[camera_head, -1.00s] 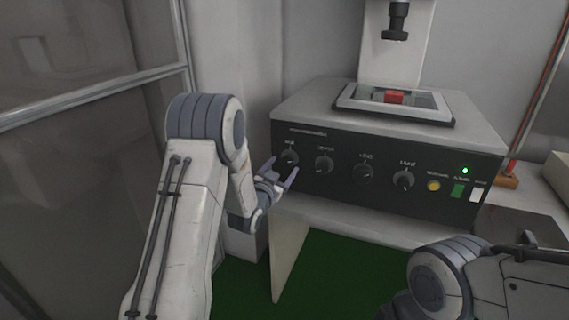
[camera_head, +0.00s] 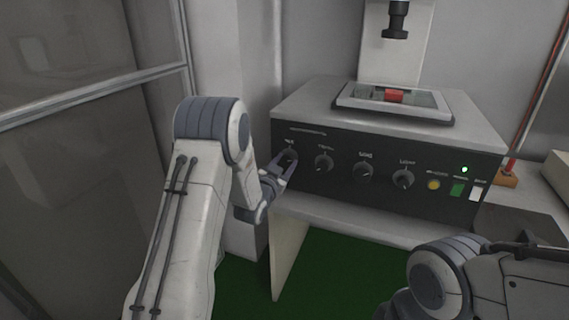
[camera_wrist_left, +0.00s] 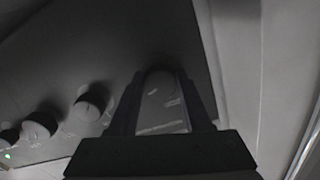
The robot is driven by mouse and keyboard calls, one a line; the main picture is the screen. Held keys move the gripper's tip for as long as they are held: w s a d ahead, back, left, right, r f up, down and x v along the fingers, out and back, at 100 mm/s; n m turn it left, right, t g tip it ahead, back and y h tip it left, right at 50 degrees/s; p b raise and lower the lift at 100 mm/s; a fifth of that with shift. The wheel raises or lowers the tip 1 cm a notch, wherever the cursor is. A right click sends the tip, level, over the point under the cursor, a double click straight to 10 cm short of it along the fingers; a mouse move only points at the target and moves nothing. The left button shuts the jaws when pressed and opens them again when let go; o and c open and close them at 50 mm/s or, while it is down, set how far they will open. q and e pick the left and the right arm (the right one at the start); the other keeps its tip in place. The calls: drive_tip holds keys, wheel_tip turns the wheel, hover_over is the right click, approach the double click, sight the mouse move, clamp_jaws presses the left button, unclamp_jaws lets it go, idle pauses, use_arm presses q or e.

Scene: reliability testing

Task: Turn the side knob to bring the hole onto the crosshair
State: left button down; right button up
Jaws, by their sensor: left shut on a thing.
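The machine's dark front panel (camera_head: 330,190) carries a row of several round black knobs. My left gripper (camera_head: 283,166) is at the leftmost knob (camera_head: 289,155), with its fingers on either side of it, shut on it. In the left wrist view the two fingers (camera_wrist_left: 160,90) flank this knob (camera_wrist_left: 160,82), close to the panel. On top of the machine, a red block (camera_head: 395,96) sits on a framed glass stage (camera_head: 425,104) under a dark lens barrel (camera_head: 396,22). I cannot make out a hole or a crosshair. My right gripper is out of view.
A glazed partition (camera_head: 90,95) stands at the left.

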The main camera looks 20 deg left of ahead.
use_arm(q)
drive_tip(key=n+b, duration=0.1)
drive_tip(key=n, duration=0.1)
drive_tip(key=shift+f+n, duration=0.1)
drive_tip(key=shift+n, duration=0.3)
drive_tip(key=n+b, duration=0.1)
drive_tip(key=n, duration=0.3)
drive_tip(key=shift+d+n+b, duration=0.1)
drive_tip(key=shift+n+b, duration=0.2)
drive_tip(key=shift+b, duration=0.05)
drive_tip(key=n, duration=0.3)
drive_tip(key=shift+b, duration=0.3)
drive_tip(key=shift+d+r+n, duration=0.1)
drive_tip(key=shift+r+n, duration=0.1)
drive_tip(key=shift+n, duration=2)
drive_tip(key=shift+c, duration=1.7)
unclamp_jaws()
